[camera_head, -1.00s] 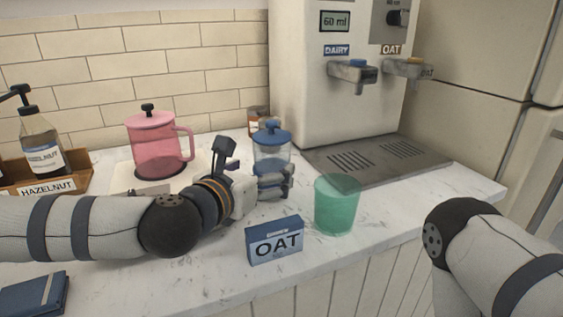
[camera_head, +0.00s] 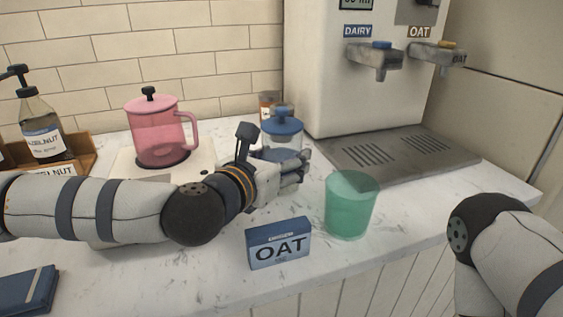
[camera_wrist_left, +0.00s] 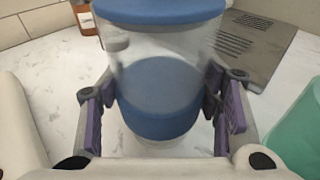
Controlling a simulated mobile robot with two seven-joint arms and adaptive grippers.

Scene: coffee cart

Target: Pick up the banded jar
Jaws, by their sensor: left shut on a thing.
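The clear jar with a blue lid (camera_head: 282,124) stands upright behind my left gripper, in front of the coffee machine. In the left wrist view the jar (camera_wrist_left: 165,47) fills the middle, with a blue lid and a blue band or filling low down. My left gripper (camera_wrist_left: 165,105) is shut on the jar, one finger pad on each side. In the head view the left gripper (camera_head: 292,172) hides the jar's lower part. I cannot tell whether its base touches the counter. My right gripper is out of view; only part of that arm shows.
A green cup (camera_head: 350,207) stands close to the right of the left gripper. A blue OAT box (camera_head: 278,243) is in front. A pink pot (camera_head: 160,135) stands at the left. A small amber bottle (camera_head: 268,103) is behind the jar. The machine's drip tray (camera_head: 400,165) is at the right.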

